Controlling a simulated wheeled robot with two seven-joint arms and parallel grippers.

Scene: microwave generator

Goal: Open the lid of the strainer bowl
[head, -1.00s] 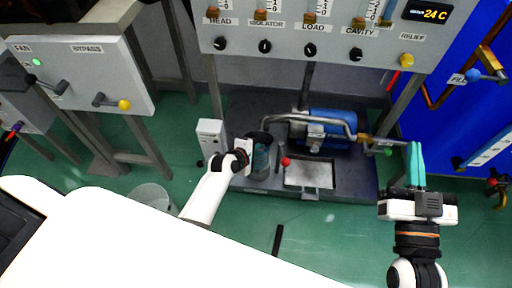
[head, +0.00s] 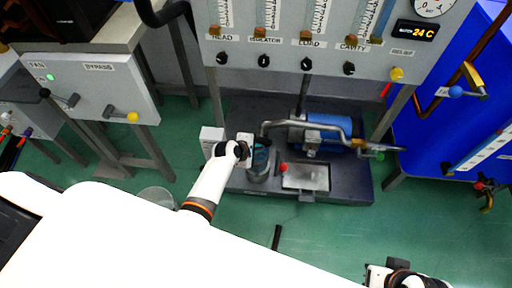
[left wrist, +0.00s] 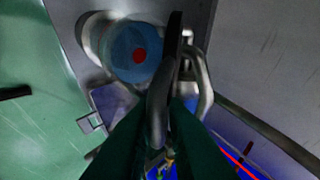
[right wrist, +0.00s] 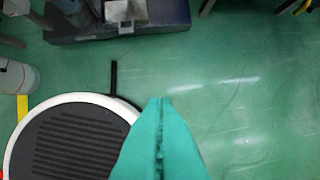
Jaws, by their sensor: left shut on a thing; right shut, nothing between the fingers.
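The strainer bowl (head: 260,167) is a clear upright cylinder on the dark skid, left of the blue motor. In the left wrist view I look down on its round blue top (left wrist: 128,42) with a red spot in the middle. My left gripper (head: 249,147) is at the bowl's upper left side. In the left wrist view its dark fingers (left wrist: 170,125) are shut on a grey curved bar (left wrist: 159,100) that ends in a black tip. I cannot tell whether the lid is raised. My right gripper (right wrist: 160,102) has teal fingers, shut and empty over open floor.
A bent metal pipe (head: 300,124) runs from beside the bowl over the blue motor (head: 330,130). A red knob (head: 283,167) and a metal tray (head: 305,177) are right of the bowl. A white box (head: 211,138) stands to its left. The gauge panel hangs above.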

